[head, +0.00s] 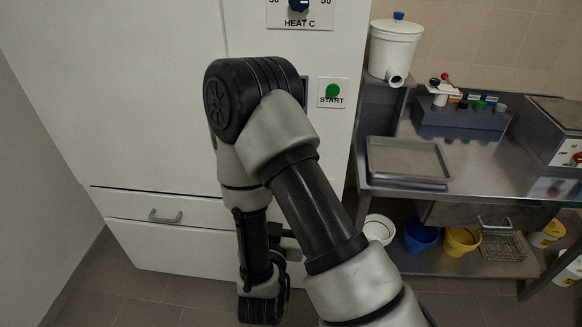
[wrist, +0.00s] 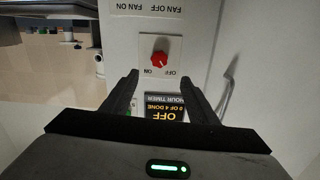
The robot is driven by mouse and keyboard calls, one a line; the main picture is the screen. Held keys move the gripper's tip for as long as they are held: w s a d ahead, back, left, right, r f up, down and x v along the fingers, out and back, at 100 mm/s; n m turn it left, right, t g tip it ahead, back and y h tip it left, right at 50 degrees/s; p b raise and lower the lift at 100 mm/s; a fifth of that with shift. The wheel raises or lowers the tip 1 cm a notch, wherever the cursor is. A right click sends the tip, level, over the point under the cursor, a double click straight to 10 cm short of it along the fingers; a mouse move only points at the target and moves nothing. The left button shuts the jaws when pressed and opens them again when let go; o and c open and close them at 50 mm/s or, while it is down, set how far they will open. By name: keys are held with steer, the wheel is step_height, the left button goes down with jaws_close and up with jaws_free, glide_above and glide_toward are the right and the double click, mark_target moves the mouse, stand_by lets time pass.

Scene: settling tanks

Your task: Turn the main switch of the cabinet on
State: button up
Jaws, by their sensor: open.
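The white cabinet (head: 140,90) fills the left and middle of the head view. In the wrist view its panel appears upside down. A red rotary knob (wrist: 160,59) sits on a white plate, with ON at lower left and OFF at lower right. I cannot tell which label it points to. My gripper (wrist: 160,74) is open and empty, its fingertips either side of the knob in the picture and apparently short of it. A dark display (wrist: 165,107) reading OFF shows between the fingers. The knob is not visible in the head view, where my arm covers part of the cabinet front.
A HEAT C dial (head: 297,4) and green START button (head: 333,91) are on the cabinet. A handle (wrist: 229,82) stands right of the knob in the wrist view.

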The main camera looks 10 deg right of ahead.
steer(key=b+x, duration=0.2)
steer(key=x, duration=1.4)
steer(key=shift+w+d+r+b, duration=0.15)
steer(key=shift+w+r+b, duration=0.05)
steer(key=shift+w+b, duration=0.15)
steer(key=shift+s, duration=0.1)
steer(key=shift+c, duration=0.2)
steer(key=c, duration=1)
